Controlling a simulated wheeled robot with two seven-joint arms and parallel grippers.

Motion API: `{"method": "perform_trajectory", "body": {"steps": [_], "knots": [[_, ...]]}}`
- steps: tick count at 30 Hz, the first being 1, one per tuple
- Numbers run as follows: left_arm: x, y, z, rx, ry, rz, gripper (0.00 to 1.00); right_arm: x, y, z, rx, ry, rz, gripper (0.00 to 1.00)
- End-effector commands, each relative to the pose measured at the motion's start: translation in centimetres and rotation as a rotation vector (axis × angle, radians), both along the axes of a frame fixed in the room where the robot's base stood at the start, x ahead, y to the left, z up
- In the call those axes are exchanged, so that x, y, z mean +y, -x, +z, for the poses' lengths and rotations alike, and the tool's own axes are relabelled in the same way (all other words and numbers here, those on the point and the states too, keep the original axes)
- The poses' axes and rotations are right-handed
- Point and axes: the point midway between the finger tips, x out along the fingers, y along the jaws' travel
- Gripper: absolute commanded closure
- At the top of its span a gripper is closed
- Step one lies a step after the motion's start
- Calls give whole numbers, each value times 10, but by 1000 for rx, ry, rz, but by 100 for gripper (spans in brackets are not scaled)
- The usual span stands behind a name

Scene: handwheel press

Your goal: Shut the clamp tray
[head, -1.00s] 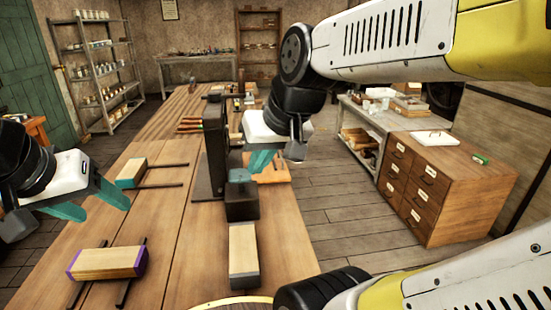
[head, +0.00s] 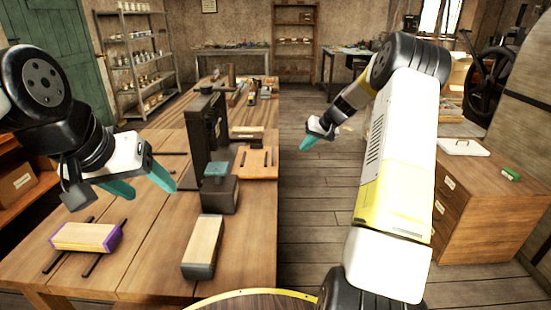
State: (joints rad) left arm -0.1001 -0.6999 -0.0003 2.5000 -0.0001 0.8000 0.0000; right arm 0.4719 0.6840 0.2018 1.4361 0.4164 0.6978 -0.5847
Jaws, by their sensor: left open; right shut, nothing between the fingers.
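The dark press column (head: 203,130) stands on the wooden bench, with a dark box (head: 212,194) and a teal piece (head: 217,168) at its front. A pale wooden block with dark grey ends (head: 203,243) lies in front of the box. A wooden block with purple ends (head: 85,237) rests across two dark rods at the left. I cannot tell which part is the clamp tray. My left gripper (head: 153,186) is open and empty above the bench, left of the box, hiding part of the bench behind it. My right gripper (head: 309,143) is shut and empty, right of the bench over the floor.
An orange-brown board with two dark rods (head: 254,164) lies right of the press. A drawer cabinet (head: 480,205) stands at the right beyond my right arm. Floor between bench and cabinet is clear.

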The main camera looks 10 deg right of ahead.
Motion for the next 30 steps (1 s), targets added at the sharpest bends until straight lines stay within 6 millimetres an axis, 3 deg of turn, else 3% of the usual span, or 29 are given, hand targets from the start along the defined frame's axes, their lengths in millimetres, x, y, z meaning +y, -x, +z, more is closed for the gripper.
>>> {"method": "perform_trajectory", "body": {"steps": [7, 22, 30], "knots": [[0, 0, 0, 0, 0, 0, 38, -9, -15, -28, -4, -21, -14, 100], [0, 0, 0, 0, 0, 0, 38, 29, -58, -105, -2, -21, -13, 100], [0, 0, 0, 0, 0, 0, 38, 62, -64, -101, -3, -19, -13, 100]]}}
